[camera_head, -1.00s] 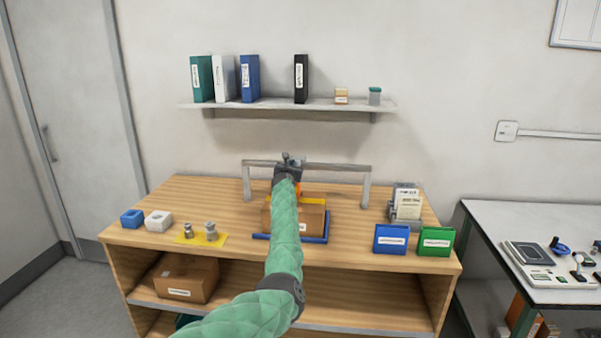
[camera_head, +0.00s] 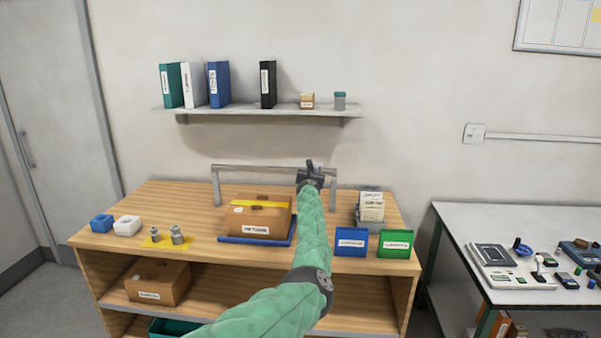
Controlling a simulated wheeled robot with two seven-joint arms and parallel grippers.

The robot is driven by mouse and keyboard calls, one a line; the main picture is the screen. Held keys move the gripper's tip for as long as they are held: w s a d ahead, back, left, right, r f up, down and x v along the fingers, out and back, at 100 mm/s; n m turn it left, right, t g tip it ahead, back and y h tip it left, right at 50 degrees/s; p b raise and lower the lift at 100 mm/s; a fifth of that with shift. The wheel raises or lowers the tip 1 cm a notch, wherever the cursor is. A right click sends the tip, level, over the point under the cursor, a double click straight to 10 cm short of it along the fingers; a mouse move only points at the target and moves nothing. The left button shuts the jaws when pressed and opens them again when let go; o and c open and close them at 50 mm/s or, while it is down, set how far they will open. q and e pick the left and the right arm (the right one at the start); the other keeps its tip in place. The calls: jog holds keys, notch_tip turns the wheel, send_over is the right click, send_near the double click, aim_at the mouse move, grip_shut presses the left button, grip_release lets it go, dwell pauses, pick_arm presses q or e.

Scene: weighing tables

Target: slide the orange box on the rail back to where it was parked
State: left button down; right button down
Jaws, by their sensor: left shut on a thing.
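The grey rail (camera_head: 250,169) stands on two posts at the back of the wooden table. My left gripper (camera_head: 310,172) is at the rail, near its right post, with the green sleeved arm reaching up from below. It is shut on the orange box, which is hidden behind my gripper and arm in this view. The bare stretch of rail lies to the left of my gripper. My right gripper is not in view.
A cardboard box (camera_head: 262,219) with yellow tape sits on a blue tray (camera_head: 255,241) in front of the rail. A card holder (camera_head: 371,207), a blue bin (camera_head: 351,242) and a green bin (camera_head: 395,244) stand right of my arm. Two metal weights stand on a yellow mat (camera_head: 160,242).

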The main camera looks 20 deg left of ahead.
pick_arm(q)
jog(key=shift+w+d, duration=0.15)
jog(key=shift+d, duration=0.4)
jog(key=c, duration=1.5)
grip_release()
jog(key=shift+w+d, duration=0.1)
jog(key=shift+d, duration=0.1)
jog(key=shift+o, duration=0.2)
jog(key=shift+a, duration=0.1)
